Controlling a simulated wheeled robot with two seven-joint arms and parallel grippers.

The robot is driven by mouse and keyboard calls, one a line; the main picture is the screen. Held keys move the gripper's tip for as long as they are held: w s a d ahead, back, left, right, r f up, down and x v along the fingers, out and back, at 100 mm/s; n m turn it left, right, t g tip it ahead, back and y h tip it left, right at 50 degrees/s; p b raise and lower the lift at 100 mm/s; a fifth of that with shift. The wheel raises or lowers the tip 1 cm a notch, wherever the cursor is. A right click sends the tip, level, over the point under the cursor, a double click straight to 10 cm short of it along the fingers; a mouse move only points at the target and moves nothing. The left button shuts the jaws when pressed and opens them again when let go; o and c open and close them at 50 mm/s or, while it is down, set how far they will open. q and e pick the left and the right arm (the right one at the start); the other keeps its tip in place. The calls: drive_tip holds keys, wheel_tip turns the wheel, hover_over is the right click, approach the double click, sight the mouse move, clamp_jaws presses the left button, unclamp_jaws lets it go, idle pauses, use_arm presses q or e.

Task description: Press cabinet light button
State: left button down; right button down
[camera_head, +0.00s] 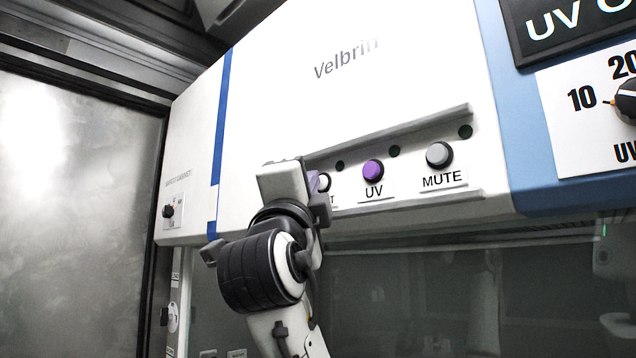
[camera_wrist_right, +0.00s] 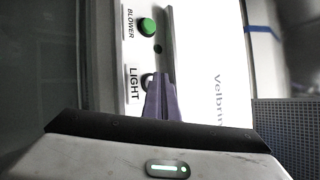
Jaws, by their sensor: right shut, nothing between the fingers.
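The light button (camera_head: 324,182) is a small white round button on the cabinet's front panel, at the left of the visible button row in the head view. My right gripper (camera_head: 314,183) covers its left side and most of its label. In the right wrist view the light button (camera_wrist_right: 147,80) shows beside the full LIGHT label, partly hidden by the purple fingers of my right gripper (camera_wrist_right: 160,82). The fingers are shut with nothing between them and their tips are at the button. I cannot tell whether they touch it. My left gripper is not in view.
A purple UV button (camera_head: 373,171) and a grey MUTE button (camera_head: 439,155) sit to the right. A green BLOWER button (camera_wrist_right: 147,27) shows in the wrist view. A raised ledge (camera_head: 390,134) runs above the row. A UV dial (camera_head: 626,100) is at the far right.

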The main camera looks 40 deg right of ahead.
drive_tip(key=shift+a, duration=0.1)
idle(0.3)
drive_tip(key=shift+s+a, duration=0.1)
drive_tip(key=shift+a, duration=0.7)
drive_tip(key=shift+s+a+b, duration=0.2)
drive_tip(key=shift+a+b, duration=0.2)
drive_tip(key=shift+a, duration=2.1)
